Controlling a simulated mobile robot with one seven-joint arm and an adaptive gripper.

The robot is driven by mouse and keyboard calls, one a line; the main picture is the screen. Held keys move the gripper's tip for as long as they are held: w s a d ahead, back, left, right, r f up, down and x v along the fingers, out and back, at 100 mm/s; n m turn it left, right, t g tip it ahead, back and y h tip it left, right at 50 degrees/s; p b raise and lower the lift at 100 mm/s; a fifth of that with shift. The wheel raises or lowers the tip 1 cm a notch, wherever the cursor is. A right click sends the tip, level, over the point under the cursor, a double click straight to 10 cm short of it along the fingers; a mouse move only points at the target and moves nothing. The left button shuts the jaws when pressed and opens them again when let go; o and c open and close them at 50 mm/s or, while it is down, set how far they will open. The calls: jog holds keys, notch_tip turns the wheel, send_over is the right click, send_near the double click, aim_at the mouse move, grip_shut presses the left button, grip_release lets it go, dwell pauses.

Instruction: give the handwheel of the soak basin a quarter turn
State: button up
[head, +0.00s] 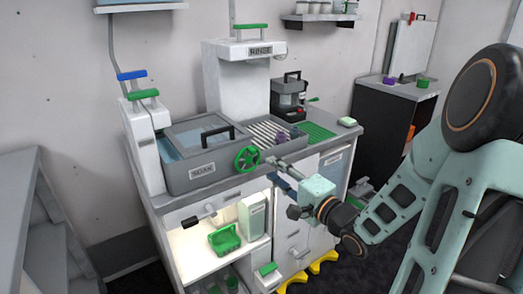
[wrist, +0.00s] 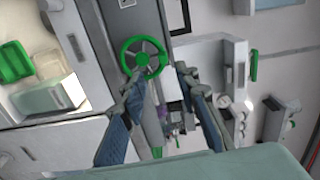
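The soak basin (head: 200,176) is a grey box with a clear lid and a "SOAK" label, on the counter at the left of the head view. Its green handwheel (head: 247,159) is on the front, near the right corner. In the wrist view the handwheel (wrist: 143,58) shows whole, with a green rim, grey spokes and a green hub. My gripper (head: 275,169) is just right of the wheel in the head view. In the wrist view my gripper (wrist: 158,80) is open and empty, its fingertips near the wheel's lower edge; I cannot tell whether they touch it.
A rinse station (head: 240,80) stands behind the basin. A grey drain rack (head: 275,132) and a green mat (head: 316,132) lie to the right. Below the counter, an open lit shelf holds a green tray (head: 224,239). A dark cabinet (head: 385,125) stands at right.

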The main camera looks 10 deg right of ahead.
aim_at(254, 153)
jog(key=shift+m, duration=0.4)
jog(key=b+x, duration=0.1)
jog(key=x, duration=0.4)
jog(key=b+x, duration=0.1)
jog(key=x, duration=0.4)
jog(key=shift+w+d+r, duration=0.1)
jog(key=shift+w+r, duration=0.05)
jog(key=shift+w, duration=0.2)
grip_shut()
